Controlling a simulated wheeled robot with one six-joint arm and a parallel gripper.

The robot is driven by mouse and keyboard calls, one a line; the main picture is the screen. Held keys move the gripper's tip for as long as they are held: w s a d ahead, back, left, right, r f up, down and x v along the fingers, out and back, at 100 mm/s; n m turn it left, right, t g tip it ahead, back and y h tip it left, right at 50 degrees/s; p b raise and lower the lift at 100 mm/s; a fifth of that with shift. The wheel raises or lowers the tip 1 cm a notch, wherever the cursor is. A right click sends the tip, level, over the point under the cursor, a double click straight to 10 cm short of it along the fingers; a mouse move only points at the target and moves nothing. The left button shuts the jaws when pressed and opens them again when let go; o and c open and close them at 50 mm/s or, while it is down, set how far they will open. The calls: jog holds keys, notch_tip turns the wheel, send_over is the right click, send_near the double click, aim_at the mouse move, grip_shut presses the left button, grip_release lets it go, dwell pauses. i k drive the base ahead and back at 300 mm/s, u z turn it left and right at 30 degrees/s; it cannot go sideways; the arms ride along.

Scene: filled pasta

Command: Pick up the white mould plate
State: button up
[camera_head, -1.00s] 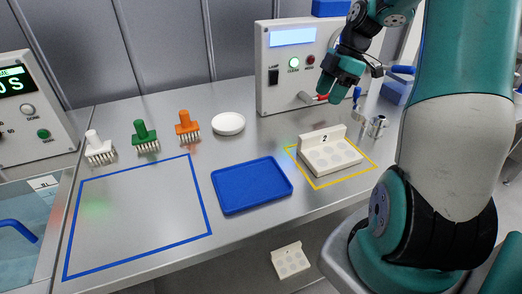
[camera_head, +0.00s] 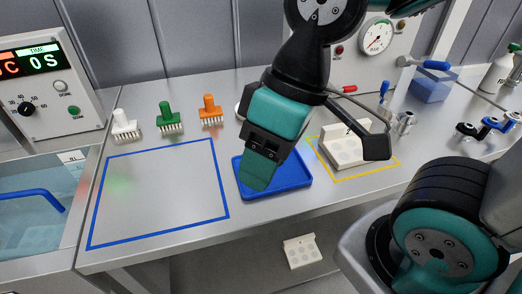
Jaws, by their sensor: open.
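A white mould plate (camera_head: 347,150) with round hollows and a raised back wall lies inside the yellow outline on the steel counter. A second white plate (camera_head: 302,252) with round hollows lies low down, below the counter's front edge. My gripper (camera_head: 259,172), teal and black, is open and empty. It hangs over the blue tray, left of the plate in the yellow outline and apart from it. The gap between its fingers is hard to see from this angle.
The blue tray (camera_head: 296,184) lies left of the yellow outline. White (camera_head: 124,122), green (camera_head: 169,115) and orange (camera_head: 210,107) pin stamps stand at the back. The blue-outlined area (camera_head: 160,190) is bare. A machine with a gauge (camera_head: 376,36) stands behind the plate.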

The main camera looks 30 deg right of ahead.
aim_at(344, 148)
jog(key=z, duration=1)
